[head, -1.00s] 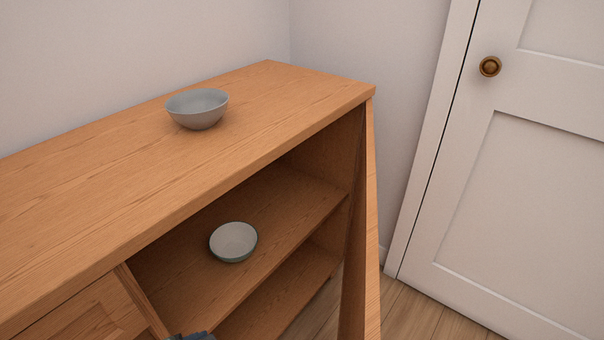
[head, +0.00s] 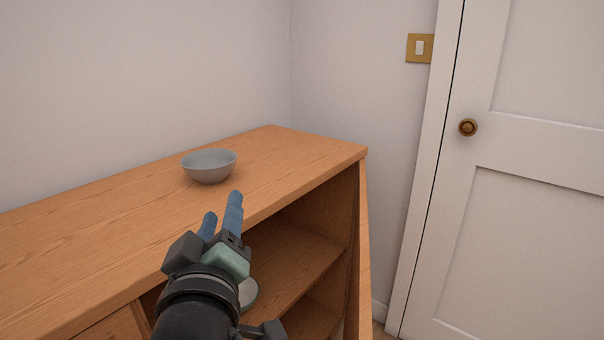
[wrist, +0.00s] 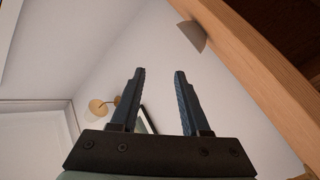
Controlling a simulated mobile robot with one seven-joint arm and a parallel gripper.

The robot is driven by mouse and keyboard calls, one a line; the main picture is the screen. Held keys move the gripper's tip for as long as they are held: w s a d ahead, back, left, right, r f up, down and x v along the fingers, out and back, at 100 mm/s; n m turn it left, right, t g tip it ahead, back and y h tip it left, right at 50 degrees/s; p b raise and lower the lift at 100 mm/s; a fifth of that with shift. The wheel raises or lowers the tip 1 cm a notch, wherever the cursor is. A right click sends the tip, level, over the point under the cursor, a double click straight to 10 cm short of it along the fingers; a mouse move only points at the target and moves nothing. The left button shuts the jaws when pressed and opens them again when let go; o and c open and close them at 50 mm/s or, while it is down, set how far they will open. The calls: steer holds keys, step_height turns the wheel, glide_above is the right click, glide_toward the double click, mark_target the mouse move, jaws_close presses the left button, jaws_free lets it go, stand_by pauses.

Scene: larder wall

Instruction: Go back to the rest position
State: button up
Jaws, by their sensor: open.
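My gripper (head: 222,208) is open and empty in the head view, in front of the cabinet's upper front edge. Its two blue fingers point up and away, towards the top. In the wrist view my gripper (wrist: 158,75) shows its fingers apart with nothing between them. A grey bowl (head: 209,167) stands upright on the cabinet top, beyond the fingertips and apart from them. It also shows tilted at the top of the wrist view (wrist: 192,36). A second bowl (head: 249,292) on the open shelf is mostly hidden behind my gripper.
The wooden cabinet (head: 110,225) runs along the wall, with open shelves at its right end. The wrist view shows a wall lamp (wrist: 98,106).

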steer(key=s+d+r+m+t+h+p, duration=0.1)
steer(key=s+d+r+m+t, duration=0.3)
steer(key=r, duration=0.5)
steer(key=s+d+r+m+t, duration=0.25)
steer(key=s+r, duration=0.35)
steer(key=r, duration=0.3)
steer(key=s+d+r+m+t+h+p, duration=0.1)
steer(key=s+d+r+m+t, duration=0.3)
steer(key=r, duration=0.5)
step_height(320, 180, up, 24)
steer(key=n+g+p, duration=0.1)
steer(key=p, duration=2.4)
steer(key=shift+a+r, duration=0.2)
steer(key=shift+o, duration=0.3)
steer(key=shift+r+p, duration=0.2)
steer(key=shift+p, duration=0.2)
steer(key=shift+w+n, duration=0.1)
steer(key=shift+n, duration=0.15)
